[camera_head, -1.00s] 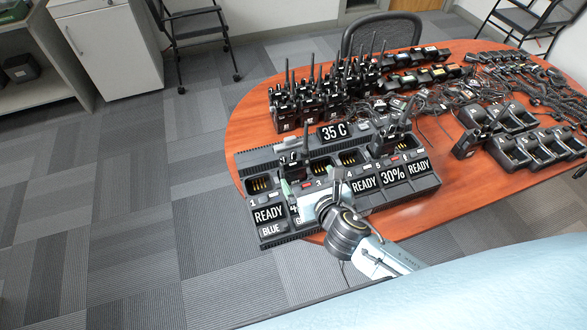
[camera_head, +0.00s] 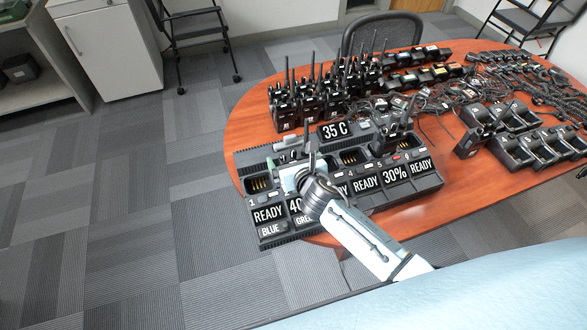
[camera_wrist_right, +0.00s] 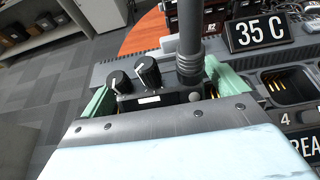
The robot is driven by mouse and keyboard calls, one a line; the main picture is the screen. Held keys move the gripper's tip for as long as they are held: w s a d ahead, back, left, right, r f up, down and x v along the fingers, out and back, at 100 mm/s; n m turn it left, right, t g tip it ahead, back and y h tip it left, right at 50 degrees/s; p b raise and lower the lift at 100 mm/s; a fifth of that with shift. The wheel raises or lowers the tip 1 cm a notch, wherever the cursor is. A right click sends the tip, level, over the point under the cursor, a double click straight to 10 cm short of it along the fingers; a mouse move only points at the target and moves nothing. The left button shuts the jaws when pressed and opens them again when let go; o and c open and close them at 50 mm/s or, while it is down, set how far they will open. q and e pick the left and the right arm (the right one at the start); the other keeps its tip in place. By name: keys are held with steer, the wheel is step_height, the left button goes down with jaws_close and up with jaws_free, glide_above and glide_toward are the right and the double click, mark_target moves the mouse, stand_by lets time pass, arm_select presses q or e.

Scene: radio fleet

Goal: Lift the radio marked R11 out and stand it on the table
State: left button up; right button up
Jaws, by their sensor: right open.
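A black radio (camera_wrist_right: 158,100) with two knobs and a thick antenna stands upright in the charger, seemingly in the second pocket. Its antenna also shows in the head view (camera_head: 312,148). No R11 marking is readable on it. My right gripper (camera_wrist_right: 160,88) is open, with one green finger on each side of the radio's top; whether they touch it I cannot tell. In the head view my right gripper (camera_head: 293,174) covers most of this radio. The multi-pocket charger (camera_head: 268,238) sits at the table's near edge. My left gripper is not in view.
Another radio (camera_head: 385,143) stands in the charger's right part. Pocket 4 (camera_head: 353,156) and pocket 1 (camera_head: 258,184) are empty. Several radios (camera_head: 308,103) stand behind the charger's 35 C display (camera_head: 332,131). Cables and single chargers (camera_head: 510,152) crowd the table's right side.

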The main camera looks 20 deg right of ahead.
steer(key=c, duration=1.2)
steer(key=shift+r, duration=0.15)
steer(key=shift+c, duration=0.7)
